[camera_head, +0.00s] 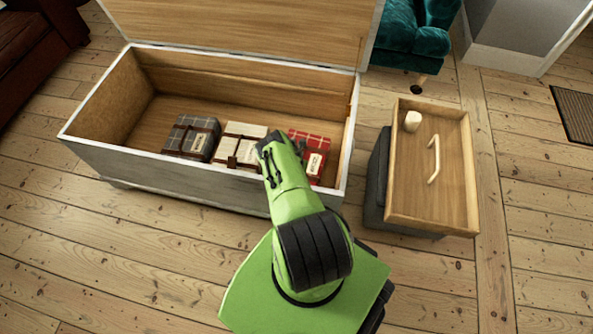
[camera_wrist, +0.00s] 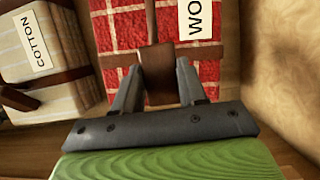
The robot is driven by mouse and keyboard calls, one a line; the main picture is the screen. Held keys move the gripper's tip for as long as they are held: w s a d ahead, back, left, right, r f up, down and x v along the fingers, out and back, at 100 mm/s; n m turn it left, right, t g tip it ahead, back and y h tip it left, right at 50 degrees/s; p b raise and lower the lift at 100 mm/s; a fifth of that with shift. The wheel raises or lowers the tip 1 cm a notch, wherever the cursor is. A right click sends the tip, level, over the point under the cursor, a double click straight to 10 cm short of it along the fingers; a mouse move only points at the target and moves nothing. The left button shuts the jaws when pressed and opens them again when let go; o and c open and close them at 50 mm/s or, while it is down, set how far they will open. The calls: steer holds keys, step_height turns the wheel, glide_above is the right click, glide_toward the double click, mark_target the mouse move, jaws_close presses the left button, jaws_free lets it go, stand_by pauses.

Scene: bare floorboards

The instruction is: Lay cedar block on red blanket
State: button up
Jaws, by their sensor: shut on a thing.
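The red plaid blanket (camera_head: 322,139) lies folded and strapped at the right end of the open chest. It fills the middle of the wrist view (camera_wrist: 214,62), with a dark strap and a white label. My gripper (camera_wrist: 161,65) is over this blanket, its two fingers shut on a small reddish-brown block (camera_wrist: 160,82), which looks like the cedar block. The block is seen end-on against the blanket; whether it touches the cloth I cannot tell. In the head view my green arm hides the block and fingertips.
A cream blanket (camera_head: 243,142) and a grey plaid blanket (camera_head: 190,137) lie left of the red one. The chest's wall (camera_head: 130,166) surrounds them, lid raised. A wooden tray (camera_head: 462,205) with a white candle-like cylinder (camera_head: 412,121) and a pale handle-shaped piece (camera_head: 434,160) stands right.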

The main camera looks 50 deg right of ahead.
steer(key=shift+f, duration=0.1)
steer(key=shift+f, duration=0.15)
steer(key=shift+f, duration=0.4)
steer(key=o, duration=1)
steer(key=shift+r, duration=0.1)
